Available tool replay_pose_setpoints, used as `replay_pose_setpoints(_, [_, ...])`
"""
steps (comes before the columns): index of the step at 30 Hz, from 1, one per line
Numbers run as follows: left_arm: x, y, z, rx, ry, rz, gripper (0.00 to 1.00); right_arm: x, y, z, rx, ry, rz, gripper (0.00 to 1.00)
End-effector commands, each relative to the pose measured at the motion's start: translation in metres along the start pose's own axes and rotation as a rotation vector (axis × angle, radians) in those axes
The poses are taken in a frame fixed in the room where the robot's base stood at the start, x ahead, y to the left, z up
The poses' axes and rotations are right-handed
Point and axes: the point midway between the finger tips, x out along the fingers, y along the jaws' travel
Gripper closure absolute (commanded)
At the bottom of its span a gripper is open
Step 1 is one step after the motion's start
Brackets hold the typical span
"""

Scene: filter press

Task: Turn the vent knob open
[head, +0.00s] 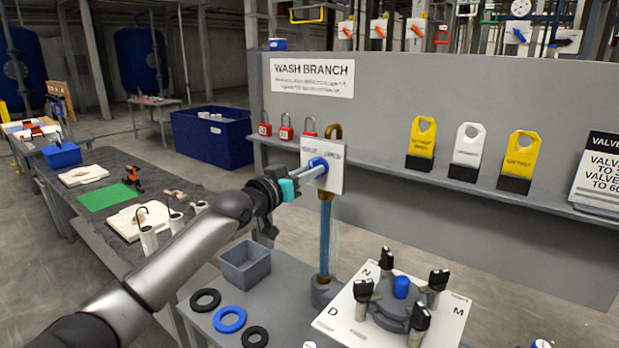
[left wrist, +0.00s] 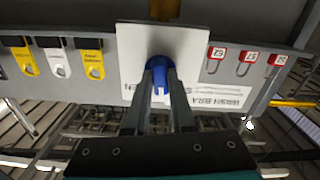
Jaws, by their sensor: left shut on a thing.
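The vent knob (head: 317,164) is blue and sits on a white square plate (head: 335,178) fixed to an upright pipe. My left gripper (head: 308,173) reaches it from the left, with its fingers shut on the knob. In the left wrist view the knob (left wrist: 160,68) lies between the two fingertips (left wrist: 160,78) in front of the plate (left wrist: 133,72). The fingers hide part of the knob, so its exact angle is hard to tell. My right gripper is not in view.
A grey shelf (head: 385,168) behind carries red padlocks (head: 286,127) and yellow and white tags (head: 468,145). Below are a grey bin (head: 245,266), black and blue rings (head: 229,319) and a clamp fixture with black handles (head: 400,305). A dark workbench (head: 110,222) stands at left.

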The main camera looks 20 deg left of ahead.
Motion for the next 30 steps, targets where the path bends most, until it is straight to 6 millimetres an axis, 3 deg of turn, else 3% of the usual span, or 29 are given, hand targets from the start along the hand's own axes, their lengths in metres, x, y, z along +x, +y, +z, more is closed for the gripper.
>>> replay_pose_setpoints(10, [0.0, 0.0, -0.002, 0.333, 0.001, 0.0, 1.0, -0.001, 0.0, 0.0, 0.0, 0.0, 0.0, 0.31])
replay_pose_setpoints(30, [0.0, 0.0, -0.002, 0.865, 0.001, 0.0, 1.0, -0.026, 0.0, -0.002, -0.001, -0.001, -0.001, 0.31])
